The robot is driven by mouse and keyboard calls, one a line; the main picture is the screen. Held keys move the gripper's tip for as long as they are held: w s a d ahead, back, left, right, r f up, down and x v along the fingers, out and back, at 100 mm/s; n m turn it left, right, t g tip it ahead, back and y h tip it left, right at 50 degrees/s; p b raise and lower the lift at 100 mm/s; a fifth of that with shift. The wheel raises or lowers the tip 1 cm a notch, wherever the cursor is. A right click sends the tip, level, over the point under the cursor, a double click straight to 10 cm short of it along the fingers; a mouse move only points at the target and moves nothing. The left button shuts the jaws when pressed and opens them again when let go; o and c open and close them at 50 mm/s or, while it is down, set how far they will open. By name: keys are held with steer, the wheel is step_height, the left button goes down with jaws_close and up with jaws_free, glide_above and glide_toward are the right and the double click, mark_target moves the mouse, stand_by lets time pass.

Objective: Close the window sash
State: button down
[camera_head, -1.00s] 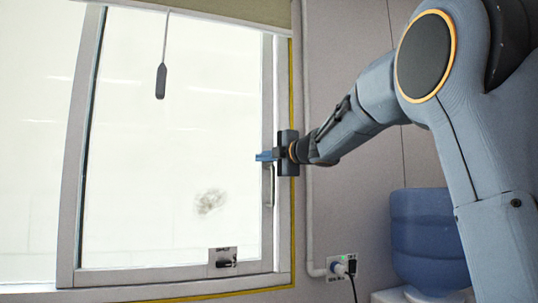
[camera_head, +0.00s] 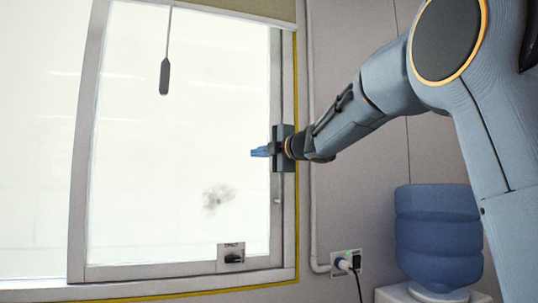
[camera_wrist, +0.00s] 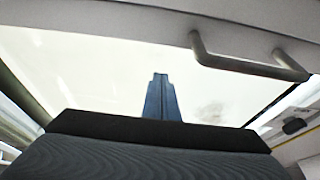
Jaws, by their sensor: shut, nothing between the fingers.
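The window sash has a pale grey frame (camera_head: 185,270) around a bright pane. I cannot tell how far it stands open. My gripper (camera_head: 260,151) is in front of the sash's right stile, fingers pointing left across the pane, and it hides part of the stile. In the wrist view the blue fingers (camera_wrist: 160,80) are together and empty, against the bright pane. A grey bar handle (camera_wrist: 240,62) on the sash frame is to the right of the fingers, apart from them. In the head view the handle is mostly hidden or too faint to make out.
A dark pull (camera_head: 164,77) hangs on a cord before the pane. A small latch plate (camera_head: 231,257) is on the bottom rail. Right of the window are a pipe (camera_head: 313,200), a socket with plugs (camera_head: 346,263) and a blue water bottle (camera_head: 438,235).

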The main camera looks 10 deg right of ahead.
steer(key=b+v, duration=0.2)
steer(key=v, duration=0.8)
steer(key=w+d+f+m+h, duration=0.1)
steer(key=d+f+m+h, duration=0.4)
steer(key=f, duration=0.5)
steer(key=w+d+f+m+h, duration=0.1)
steer(key=d+f+m+h, duration=0.1)
steer(key=f+m, duration=0.55)
steer(key=s+d+f+m+g+h, duration=0.1)
steer(key=s+d+f+m+g, duration=0.15)
steer(key=f, duration=0.65)
steer(key=s+d+f+m+g+h, duration=0.1)
steer(key=s+f+m+g+h, duration=0.15)
steer(key=f, duration=0.65)
steer(key=s+a+f+m+g, duration=0.2)
steer(key=s+f+g, duration=0.3)
steer(key=s+f, duration=0.6)
steer(key=s+a+f+m+g+y, duration=0.1)
steer(key=s+f+m+g, duration=0.3)
steer(key=s+f, duration=0.8)
steer(key=s+g, duration=0.1)
steer(key=s, duration=0.5)
steer(key=shift+s+a+f+m, duration=0.25)
steer(key=shift+s+a+m, duration=0.1)
steer(key=shift+s+a, duration=0.05)
